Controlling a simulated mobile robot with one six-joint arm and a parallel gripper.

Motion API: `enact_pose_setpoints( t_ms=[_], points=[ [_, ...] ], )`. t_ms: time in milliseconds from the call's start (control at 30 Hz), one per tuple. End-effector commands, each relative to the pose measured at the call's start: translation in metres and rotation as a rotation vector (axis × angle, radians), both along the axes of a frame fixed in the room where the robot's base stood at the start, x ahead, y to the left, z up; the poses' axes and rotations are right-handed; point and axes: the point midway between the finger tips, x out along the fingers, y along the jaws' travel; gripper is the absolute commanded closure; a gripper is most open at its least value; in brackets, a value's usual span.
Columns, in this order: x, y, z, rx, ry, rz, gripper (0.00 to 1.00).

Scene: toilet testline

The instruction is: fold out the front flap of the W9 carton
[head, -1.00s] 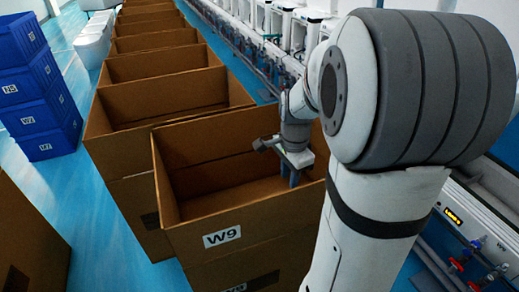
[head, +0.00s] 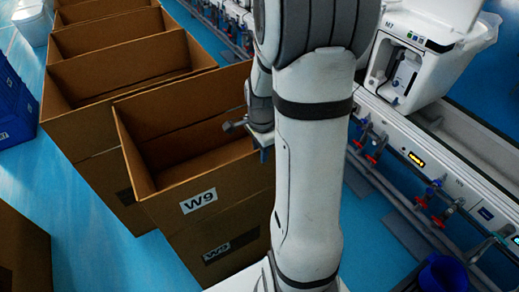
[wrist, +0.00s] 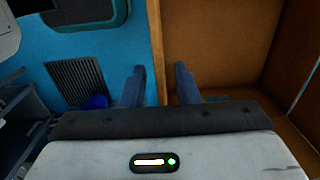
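The W9 carton (head: 225,190) is an open brown box with its flaps standing upright. Its front flap (head: 165,205) bears a white W9 label, and a second label sits on the body below. My gripper (head: 264,155) is at the carton's right end, partly hidden behind my arm. In the wrist view my gripper (wrist: 158,75) has its two dark blue fingers apart, one either side of a thin upright cardboard edge (wrist: 157,45). A gap shows on both sides of the edge. I cannot tell which flap this edge belongs to. The carton's right end is hidden.
More open cartons (head: 120,85) stand in a row behind W9. A testline (head: 410,150) with a white unit (head: 420,60), valves and pipes runs along the right. Blue crates (head: 15,105) stand at the left. Blue floor is clear between the cartons on the left.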

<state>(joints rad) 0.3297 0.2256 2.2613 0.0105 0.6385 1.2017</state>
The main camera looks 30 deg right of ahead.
Motion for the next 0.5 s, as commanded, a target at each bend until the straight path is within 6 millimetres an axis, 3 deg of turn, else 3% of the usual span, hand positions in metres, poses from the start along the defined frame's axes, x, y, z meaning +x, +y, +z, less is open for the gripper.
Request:
enact_pose_setpoints(
  t_ms=[333, 500],
  points=[
    [0.0001, 0.0004, 0.0003, 0.0, 0.0, 0.001, 0.99],
    [0.0002, 0.0005, 0.0003, 0.0, 0.0, 0.002, 1.0]
  ],
)
